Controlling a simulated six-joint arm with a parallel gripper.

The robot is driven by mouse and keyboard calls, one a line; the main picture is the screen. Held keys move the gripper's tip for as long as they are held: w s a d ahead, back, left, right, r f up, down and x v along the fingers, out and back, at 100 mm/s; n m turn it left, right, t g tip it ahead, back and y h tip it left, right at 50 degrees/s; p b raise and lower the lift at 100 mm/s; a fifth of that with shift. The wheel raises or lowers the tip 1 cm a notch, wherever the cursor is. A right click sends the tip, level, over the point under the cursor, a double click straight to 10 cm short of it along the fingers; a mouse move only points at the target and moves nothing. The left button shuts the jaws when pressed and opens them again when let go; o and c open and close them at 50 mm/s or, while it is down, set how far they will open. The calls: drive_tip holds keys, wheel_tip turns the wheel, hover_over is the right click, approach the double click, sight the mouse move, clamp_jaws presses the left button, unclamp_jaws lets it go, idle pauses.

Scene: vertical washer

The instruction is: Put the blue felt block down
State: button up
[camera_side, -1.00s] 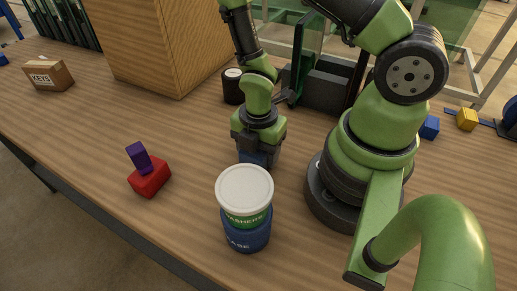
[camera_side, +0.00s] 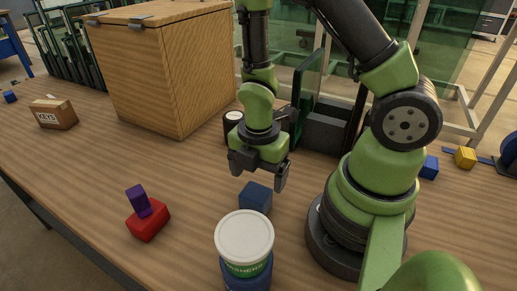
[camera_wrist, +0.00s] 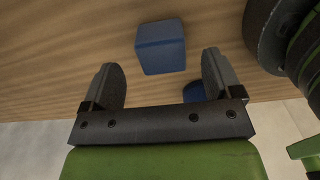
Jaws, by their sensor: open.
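The blue felt block (camera_side: 256,197) rests on the wooden table, behind the stacked tubs and left of my arm's base. It also shows in the wrist view (camera_wrist: 161,46), ahead of the fingertips and between their lines. My gripper (camera_side: 258,182) is open and empty, raised above the block and apart from it. In the wrist view, the two fingers of my gripper (camera_wrist: 160,75) are spread wide with nothing between them.
A white-lidded washers tub (camera_side: 244,238) stands on a blue tub (camera_side: 246,283) just in front of the block. A purple block (camera_side: 138,201) leans on a red block (camera_side: 148,220) at left. A wooden box (camera_side: 165,70) stands behind. The table between is clear.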

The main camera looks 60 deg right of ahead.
wheel_tip(320, 180, up, 6)
wheel_tip(320, 180, up, 10)
drive_tip(key=m+t, duration=0.3)
drive_tip(key=m, duration=0.7)
hover_over(258, 187)
drive_tip(key=s+a+r+m+t+y, duration=0.2)
drive_tip(key=s+r+m+t, duration=0.2)
drive_tip(key=r+m, duration=0.4)
drive_tip(key=s+m, duration=0.1)
drive_tip(key=m, duration=0.3)
drive_tip(key=shift+s+r, duration=0.15)
drive_tip(key=shift+r, duration=0.15)
